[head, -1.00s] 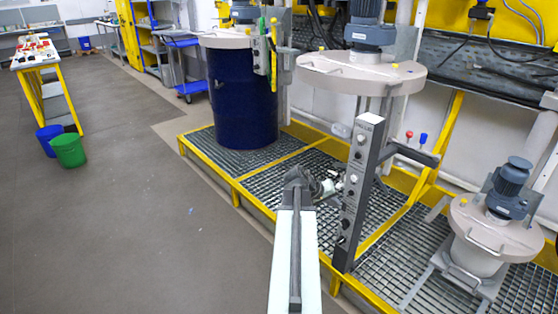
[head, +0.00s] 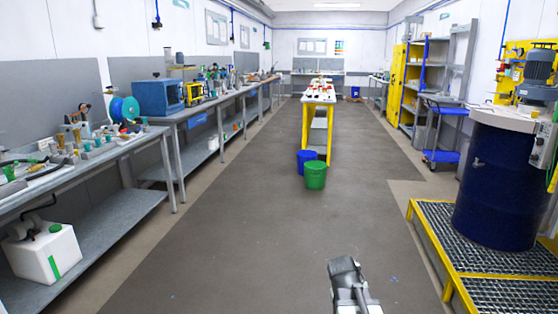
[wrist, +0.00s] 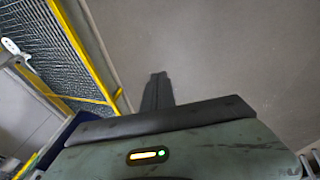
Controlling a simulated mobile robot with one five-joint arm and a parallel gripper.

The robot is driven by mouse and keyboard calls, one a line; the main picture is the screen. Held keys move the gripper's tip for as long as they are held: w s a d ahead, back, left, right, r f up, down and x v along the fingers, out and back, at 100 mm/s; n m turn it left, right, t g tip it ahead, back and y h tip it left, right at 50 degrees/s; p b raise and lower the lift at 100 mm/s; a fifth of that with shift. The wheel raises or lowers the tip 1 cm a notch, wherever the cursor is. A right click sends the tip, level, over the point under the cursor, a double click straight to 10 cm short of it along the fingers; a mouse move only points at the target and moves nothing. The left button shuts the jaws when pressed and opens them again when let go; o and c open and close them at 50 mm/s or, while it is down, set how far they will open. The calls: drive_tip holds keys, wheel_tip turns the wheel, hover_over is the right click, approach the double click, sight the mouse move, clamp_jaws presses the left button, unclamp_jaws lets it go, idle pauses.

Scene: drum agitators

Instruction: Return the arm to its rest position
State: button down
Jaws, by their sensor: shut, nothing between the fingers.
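My gripper (wrist: 157,88) shows in the wrist view. Its two dark fingers lie together, with nothing between them, beyond the grey-green housing with a small lit indicator. They point over bare grey floor, just right of a yellow rail. In the head view a grey part of my arm stands low at the bottom, right of centre, over the floor. The fingers cannot be seen there.
The aisle floor (head: 255,235) is open ahead. A workbench (head: 125,148) lines the left. A yellow-edged grated platform (head: 440,262) carries a dark blue drum (head: 497,185) at right.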

drive_tip(key=s+a+n+g+y+p, duration=0.15)
drive_tip(key=s+a+y, duration=0.35)
drive_tip(key=a, duration=0.9)
wheel_tip(320, 180, up, 19)
drive_tip(key=h+p, duration=0.1)
drive_tip(key=p, duration=1.8)
drive_tip(key=shift+s+d+f+g, duration=0.15)
drive_tip(key=shift+s+d+g, duration=0.05)
drive_tip(key=shift+s+g, duration=0.2)
